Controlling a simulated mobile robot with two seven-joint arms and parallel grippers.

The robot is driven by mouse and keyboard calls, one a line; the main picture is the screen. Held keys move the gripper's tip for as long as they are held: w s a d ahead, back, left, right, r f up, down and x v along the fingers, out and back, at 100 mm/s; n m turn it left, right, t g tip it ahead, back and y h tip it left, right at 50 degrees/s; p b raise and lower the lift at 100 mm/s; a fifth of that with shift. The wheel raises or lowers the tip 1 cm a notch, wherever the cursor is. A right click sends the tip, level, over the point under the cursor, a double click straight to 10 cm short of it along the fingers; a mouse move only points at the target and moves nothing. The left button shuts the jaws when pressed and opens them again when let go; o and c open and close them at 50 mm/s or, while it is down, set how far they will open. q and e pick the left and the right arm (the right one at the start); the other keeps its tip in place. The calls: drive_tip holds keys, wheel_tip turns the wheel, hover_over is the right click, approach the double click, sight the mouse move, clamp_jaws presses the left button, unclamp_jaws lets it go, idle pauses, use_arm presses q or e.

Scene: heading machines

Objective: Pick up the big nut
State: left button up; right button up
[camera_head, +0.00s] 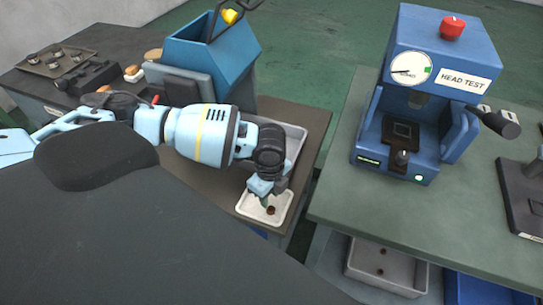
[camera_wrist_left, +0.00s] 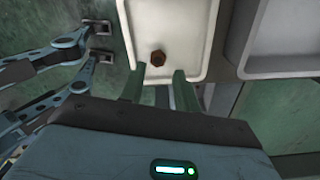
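A brown hexagonal nut (camera_wrist_left: 157,58) lies alone in a small white tray (camera_wrist_left: 170,12). In the head view the nut (camera_head: 271,210) shows near the right part of the same small tray (camera_head: 249,211), just beside my gripper. My left gripper (camera_head: 266,194) is over the tray, pointing down. In the left wrist view its two green fingers (camera_wrist_left: 159,77) are apart, with nothing between the tips. The nut is just ahead of the gap between them. My right gripper is in neither view.
A larger grey tray (camera_head: 297,140) adjoins the small tray. A blue bin (camera_head: 232,62) stands behind my left arm. Across a gap, the blue head test machine (camera_head: 443,45) stands on a green-topped table (camera_head: 340,205). A grey bin (camera_head: 360,262) sits below it.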

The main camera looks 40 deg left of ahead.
sight(270, 209)
use_arm(q)
drive_tip(key=shift+s+f, duration=0.15)
drive_tip(key=shift+f, duration=2.4)
clamp_jaws()
